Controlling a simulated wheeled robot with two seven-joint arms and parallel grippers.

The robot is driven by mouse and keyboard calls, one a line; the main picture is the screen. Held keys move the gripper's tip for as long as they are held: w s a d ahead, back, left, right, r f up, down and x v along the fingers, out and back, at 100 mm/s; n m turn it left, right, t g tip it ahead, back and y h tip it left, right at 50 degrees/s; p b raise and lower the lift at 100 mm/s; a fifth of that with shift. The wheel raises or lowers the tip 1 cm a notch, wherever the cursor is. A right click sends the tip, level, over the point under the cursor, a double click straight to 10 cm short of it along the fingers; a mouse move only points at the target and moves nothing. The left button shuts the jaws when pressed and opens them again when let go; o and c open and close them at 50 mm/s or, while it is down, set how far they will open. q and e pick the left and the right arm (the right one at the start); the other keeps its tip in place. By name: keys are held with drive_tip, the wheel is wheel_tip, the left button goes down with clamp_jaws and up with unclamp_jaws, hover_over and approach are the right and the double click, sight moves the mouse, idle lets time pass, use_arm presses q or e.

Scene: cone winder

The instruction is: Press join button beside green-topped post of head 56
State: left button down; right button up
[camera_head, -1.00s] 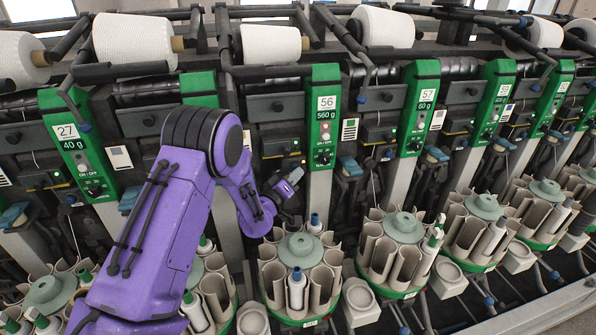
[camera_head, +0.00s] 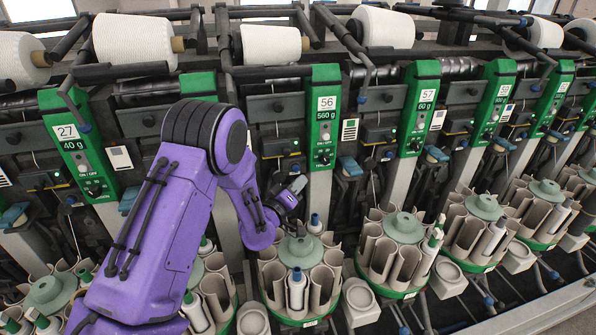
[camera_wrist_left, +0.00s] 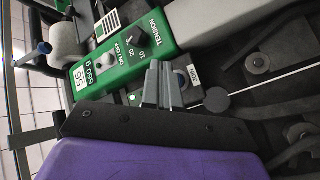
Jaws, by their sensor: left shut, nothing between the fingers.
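The green-topped post of head 56 (camera_head: 324,115) stands upright near the middle of the head view, with its number plate, switch and knob showing. In the left wrist view the post (camera_wrist_left: 125,47) runs diagonally across the upper left. My left gripper (camera_head: 299,184) is in front of the machine, below and a little left of the green top. In the left wrist view its fingers (camera_wrist_left: 165,84) are together and empty, close to the post's side. A small pale label plate (camera_wrist_left: 193,73) sits just beyond the fingertips; I cannot make out the join button clearly. My right gripper is not in view.
Below the gripper is a round magazine of tubes (camera_head: 299,246). A dark box with a small light (camera_head: 281,147) lies left of the post. A blue-topped lever (camera_head: 350,166) is right of it. Post 57 (camera_head: 418,105) stands farther right.

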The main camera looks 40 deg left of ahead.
use_arm(q)
drive_tip(key=shift+s+d, duration=0.95)
drive_tip(key=shift+d, duration=0.15)
